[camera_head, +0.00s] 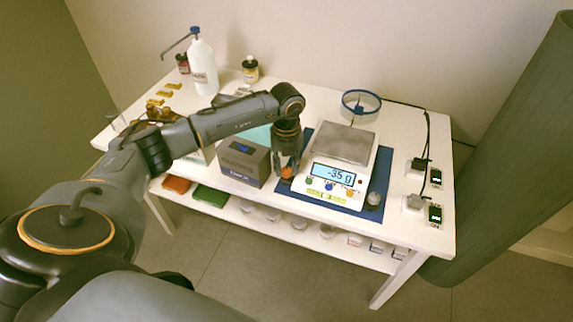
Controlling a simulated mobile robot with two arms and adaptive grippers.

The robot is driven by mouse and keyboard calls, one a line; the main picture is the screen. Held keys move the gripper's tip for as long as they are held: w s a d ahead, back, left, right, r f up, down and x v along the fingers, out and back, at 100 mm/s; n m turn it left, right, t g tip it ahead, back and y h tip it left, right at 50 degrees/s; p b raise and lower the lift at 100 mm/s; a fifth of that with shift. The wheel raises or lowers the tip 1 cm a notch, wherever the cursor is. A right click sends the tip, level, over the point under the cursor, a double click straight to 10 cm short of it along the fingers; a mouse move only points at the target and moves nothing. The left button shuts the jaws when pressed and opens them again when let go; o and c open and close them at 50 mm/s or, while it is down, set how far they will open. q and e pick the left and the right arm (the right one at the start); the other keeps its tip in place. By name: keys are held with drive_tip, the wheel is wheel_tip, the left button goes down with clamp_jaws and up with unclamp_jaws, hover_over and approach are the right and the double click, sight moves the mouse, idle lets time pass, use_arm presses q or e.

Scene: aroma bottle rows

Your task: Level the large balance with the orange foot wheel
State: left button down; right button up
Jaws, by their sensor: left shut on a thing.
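The large balance (345,146) stands on a blue mat (374,196) at the right half of the white table. Its display (333,175) reads -35 g. The orange foot wheel (287,173) sits at the balance's front left corner. My left gripper (287,169) reaches down over that corner and is shut on the orange foot wheel, its fingers partly covering it. Any level bubble is too small to make out. My right gripper is not in view.
A dark grey box (243,163) stands close left of my left gripper. A round metal weight (373,198) is by the balance's right front corner. A clear ring (361,102) stands behind the balance. Plugs and cables (420,164) lie at the right. A white pump bottle (203,68) stands at the back left.

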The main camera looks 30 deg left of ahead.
sight(287, 171)
use_arm(q)
drive_tip(key=shift+n+p, duration=0.3)
drive_tip(key=shift+n, duration=1)
drive_tip(key=c, duration=1)
unclamp_jaws()
wheel_tip(287, 171, up, 12)
drive_tip(key=shift+r, duration=0.1)
